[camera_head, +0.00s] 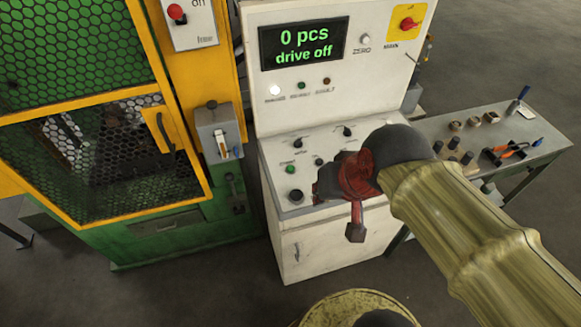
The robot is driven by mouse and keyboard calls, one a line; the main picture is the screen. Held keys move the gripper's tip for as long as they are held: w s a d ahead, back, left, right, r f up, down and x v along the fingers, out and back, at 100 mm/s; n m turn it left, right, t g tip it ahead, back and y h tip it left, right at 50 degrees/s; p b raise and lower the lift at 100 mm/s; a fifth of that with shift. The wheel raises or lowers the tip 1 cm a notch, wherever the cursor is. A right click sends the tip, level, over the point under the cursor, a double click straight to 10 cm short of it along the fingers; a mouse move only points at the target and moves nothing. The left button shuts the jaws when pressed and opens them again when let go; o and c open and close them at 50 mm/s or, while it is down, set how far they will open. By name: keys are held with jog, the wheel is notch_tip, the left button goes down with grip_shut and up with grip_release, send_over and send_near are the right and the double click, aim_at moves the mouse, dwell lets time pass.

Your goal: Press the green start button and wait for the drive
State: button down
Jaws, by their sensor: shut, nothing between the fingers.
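The green start button (290,169) sits at the left of the sloped panel of the white control console (278,150). The console's display (304,43) reads "0 pcs" and "drive off" in green letters. My gripper (328,185) is shut and empty over the right part of the sloped panel, to the right of the green button and apart from it in the picture. Its height above the panel is hard to judge. My gripper and wrist hide the panel's right side.
Black knobs (297,196) sit near the button. A bright white lamp (275,91) and two dim lamps are under the display. A red switch on yellow (408,23) is top right. A green machine with yellow-framed guard (82,222) stands left, a tool table (545,145) right.

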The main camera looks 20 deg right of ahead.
jog(key=w+a+m+g+y+p, duration=0.1)
jog(key=w+a+m+y+p, duration=0.15)
jog(key=w+m, duration=0.45)
jog(key=m+t+y+p, duration=0.25)
jog(key=m+p, duration=0.25)
jog(key=m, duration=2.3)
send_over(293, 166)
notch_tip(293, 166, down, 13)
jog(key=shift+r+t+h, duration=0.2)
jog(key=shift+t+h, duration=0.05)
jog(key=shift+h, duration=0.05)
jog(key=shift+f, duration=0.2)
notch_tip(293, 166, down, 7)
jog(key=b, duration=0.7)
jog(key=shift+f+b, duration=0.55)
jog(key=shift+f, duration=0.15)
